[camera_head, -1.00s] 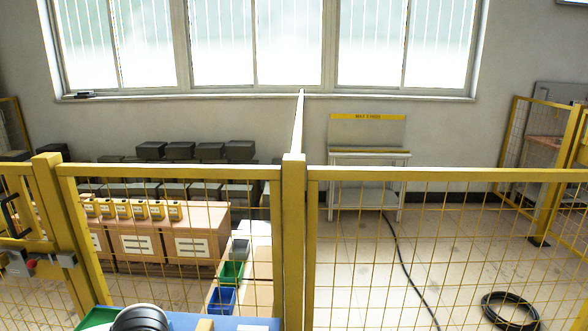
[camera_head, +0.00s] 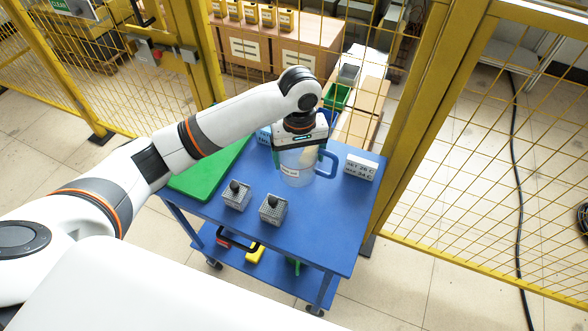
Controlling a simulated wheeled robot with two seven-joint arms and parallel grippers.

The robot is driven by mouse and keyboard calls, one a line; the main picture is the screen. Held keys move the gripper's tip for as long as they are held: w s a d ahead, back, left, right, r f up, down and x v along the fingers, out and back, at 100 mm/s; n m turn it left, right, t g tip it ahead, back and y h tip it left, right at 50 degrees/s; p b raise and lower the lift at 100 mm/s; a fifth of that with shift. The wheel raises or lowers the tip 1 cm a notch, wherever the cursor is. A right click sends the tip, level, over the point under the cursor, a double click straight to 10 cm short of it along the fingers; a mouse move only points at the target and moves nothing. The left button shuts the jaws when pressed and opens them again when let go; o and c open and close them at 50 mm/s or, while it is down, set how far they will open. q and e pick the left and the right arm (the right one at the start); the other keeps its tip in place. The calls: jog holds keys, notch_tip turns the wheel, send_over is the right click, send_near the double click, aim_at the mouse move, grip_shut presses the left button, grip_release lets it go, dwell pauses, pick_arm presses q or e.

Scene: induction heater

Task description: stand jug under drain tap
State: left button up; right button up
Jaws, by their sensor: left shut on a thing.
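A clear jug (camera_head: 294,178) with a blue handle (camera_head: 328,165) and a white label stands upright on the blue cart top (camera_head: 330,215), or just above it; I cannot tell which. My left gripper (camera_head: 301,155) points down over the jug and is shut on it, its fingers at the two sides of the upper part. The gripper hides the jug's rim. My right gripper is not in view. No drain tap can be made out.
Two small grey caged blocks with black knobs (camera_head: 236,197) (camera_head: 272,209) stand in front of the jug. A green board (camera_head: 208,172) lies at the left. Yellow mesh fencing (camera_head: 455,165) stands behind the cart.

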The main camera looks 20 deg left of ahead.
pick_arm(q)
jog(key=shift+w+a+f+n, duration=0.1)
jog(key=shift+w+f+n, duration=0.1)
jog(key=shift+f, duration=0.35)
jog(key=shift+w+f+n, duration=0.1)
jog(key=shift+w+f, duration=0.1)
jog(key=shift+f, duration=0.35)
notch_tip(320, 180, down, 4)
jog(key=shift+s+r+p, duration=0.1)
jog(key=shift+p, duration=0.25)
jog(key=shift+f, duration=0.4)
notch_tip(320, 180, down, 3)
jog(key=shift+f, duration=0.45)
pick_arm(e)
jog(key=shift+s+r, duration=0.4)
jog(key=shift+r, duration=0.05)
pick_arm(q)
jog(key=o, duration=0.8)
jog(key=shift+o, duration=0.2)
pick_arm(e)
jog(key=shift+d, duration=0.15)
